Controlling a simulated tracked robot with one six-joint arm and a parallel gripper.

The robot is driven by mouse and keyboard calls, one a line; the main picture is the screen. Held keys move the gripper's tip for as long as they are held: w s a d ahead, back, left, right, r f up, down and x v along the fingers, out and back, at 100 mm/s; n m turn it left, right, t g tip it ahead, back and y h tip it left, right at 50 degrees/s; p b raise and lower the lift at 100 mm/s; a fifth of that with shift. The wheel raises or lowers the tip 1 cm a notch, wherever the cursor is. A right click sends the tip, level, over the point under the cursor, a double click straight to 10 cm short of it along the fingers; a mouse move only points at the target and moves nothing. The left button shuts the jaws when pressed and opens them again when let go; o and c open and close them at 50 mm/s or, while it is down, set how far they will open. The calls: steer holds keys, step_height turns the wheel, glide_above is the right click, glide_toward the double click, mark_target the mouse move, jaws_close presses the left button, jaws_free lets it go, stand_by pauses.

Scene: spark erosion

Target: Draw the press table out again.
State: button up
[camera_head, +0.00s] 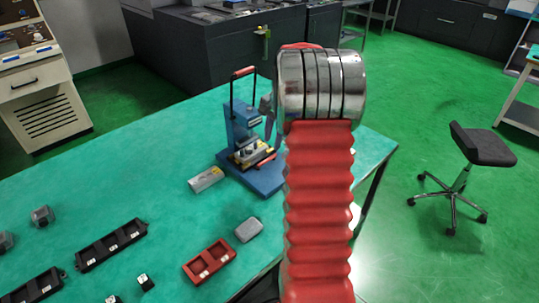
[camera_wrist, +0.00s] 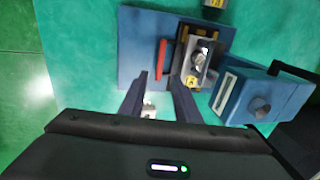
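The blue press (camera_head: 242,125) stands on the green bench, with its red-gripped lever (camera_head: 243,72) raised. Its table carries a grey metal fixture with yellow labels (camera_head: 250,152), which also shows in the wrist view (camera_wrist: 200,62). A red bar handle (camera_head: 265,160) runs along the table's outer side; in the wrist view the bar (camera_wrist: 161,58) lies just beyond my fingertips. My gripper (camera_wrist: 157,80) is open, its two dark fingers apart with nothing clearly held between them. I cannot tell whether a finger touches the bar. My arm partly hides the press's right side in the head view.
The press head (camera_wrist: 262,97) is close right of my fingers. A grey block (camera_head: 207,179) lies beside the press. A red tray (camera_head: 222,247), a grey rounded block (camera_head: 248,229) and a black tray (camera_head: 110,245) lie nearer. A stool (camera_head: 480,148) stands right of the bench.

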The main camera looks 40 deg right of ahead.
mark_target(269, 160)
steer(key=f, duration=0.2)
steer(key=w+f, duration=0.1)
steer(key=f, duration=0.5)
steer(key=shift+w+f, duration=0.2)
steer(key=shift+w, duration=0.15)
steer(key=shift+c, duration=0.4)
jaws_close()
